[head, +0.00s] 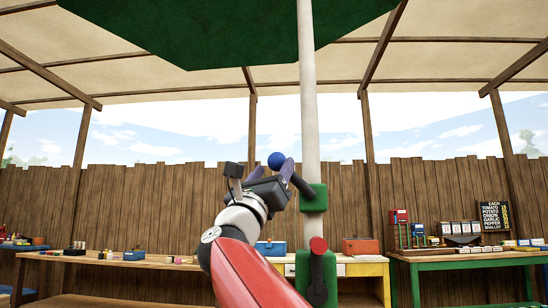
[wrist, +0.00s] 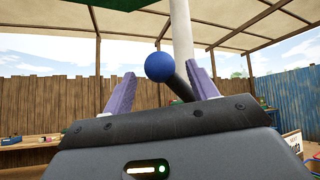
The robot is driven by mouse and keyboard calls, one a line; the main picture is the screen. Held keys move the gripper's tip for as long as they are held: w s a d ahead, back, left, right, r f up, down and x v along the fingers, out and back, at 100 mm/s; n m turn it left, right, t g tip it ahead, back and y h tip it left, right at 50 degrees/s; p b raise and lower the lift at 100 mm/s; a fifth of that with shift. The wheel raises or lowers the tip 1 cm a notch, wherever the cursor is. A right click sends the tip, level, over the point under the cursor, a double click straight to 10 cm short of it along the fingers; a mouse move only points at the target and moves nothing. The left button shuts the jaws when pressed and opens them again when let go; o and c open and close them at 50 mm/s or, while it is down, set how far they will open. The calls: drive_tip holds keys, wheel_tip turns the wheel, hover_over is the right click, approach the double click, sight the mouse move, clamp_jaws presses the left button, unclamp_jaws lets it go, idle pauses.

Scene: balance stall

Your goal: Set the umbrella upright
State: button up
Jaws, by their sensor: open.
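The umbrella has a dark green canopy (head: 215,28) at the top and a white pole (head: 309,110); the pole leans slightly left at its top in the head view. A green block (head: 314,197) on the pole carries a dark lever (head: 301,184) ending in a blue ball knob (head: 276,160). Lower down is a red knob (head: 318,244) by a second green block (head: 316,268). My gripper (head: 272,167) is open at the blue knob. In the wrist view the knob (wrist: 159,66) shows between the two purple fingers (wrist: 161,75); I cannot tell whether they touch it.
A wooden counter (head: 150,262) with small items runs along the fence behind. A yellow table (head: 362,268) stands behind the pole, and a green table (head: 465,258) with goods is at right. The air left of my arm looks clear.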

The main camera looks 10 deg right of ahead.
drive_tip(key=shift+p+x, duration=0.65)
drive_tip(key=shift+x, duration=1.15)
clamp_jaws()
